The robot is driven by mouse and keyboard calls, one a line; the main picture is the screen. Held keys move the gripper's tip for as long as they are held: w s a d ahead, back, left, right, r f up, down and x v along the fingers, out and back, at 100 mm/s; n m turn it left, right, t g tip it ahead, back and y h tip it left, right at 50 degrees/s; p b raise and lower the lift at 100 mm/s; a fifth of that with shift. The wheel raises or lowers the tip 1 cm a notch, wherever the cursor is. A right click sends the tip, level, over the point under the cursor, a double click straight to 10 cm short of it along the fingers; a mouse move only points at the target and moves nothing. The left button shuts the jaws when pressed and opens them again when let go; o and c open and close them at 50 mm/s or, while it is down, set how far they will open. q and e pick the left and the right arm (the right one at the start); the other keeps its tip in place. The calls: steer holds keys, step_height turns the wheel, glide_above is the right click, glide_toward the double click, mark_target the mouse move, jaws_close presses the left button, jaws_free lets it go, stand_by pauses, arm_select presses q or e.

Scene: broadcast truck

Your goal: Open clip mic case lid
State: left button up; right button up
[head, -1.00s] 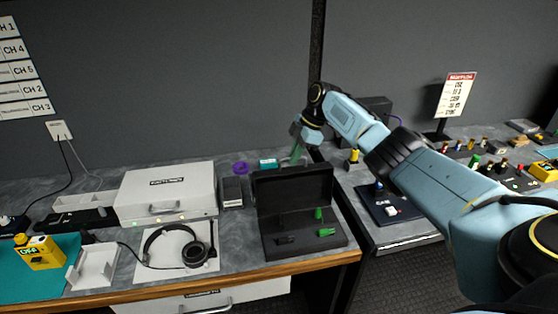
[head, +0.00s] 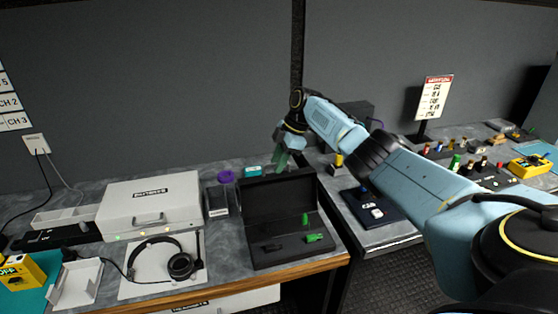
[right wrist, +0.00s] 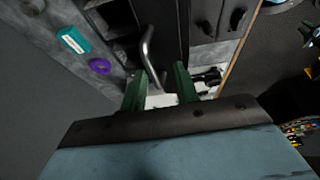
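The black clip mic case (head: 296,254) sits open on the desk, its lid (head: 278,203) standing up at the back. Green and black clips (head: 314,238) lie or stand inside. My right gripper (head: 282,160) is just behind and above the lid's top edge, fingers pointing down. In the right wrist view its two green fingers (right wrist: 160,88) are apart, with a bent grey metal bar (right wrist: 148,52) near the gap. I cannot tell whether a finger touches the lid. My left gripper is not in view.
A second desk (head: 385,233) with small items is to the right, past a gap.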

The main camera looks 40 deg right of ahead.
steer(key=v, duration=1.3)
steer(key=shift+r+b, duration=0.25)
steer(key=shift+b, duration=0.05)
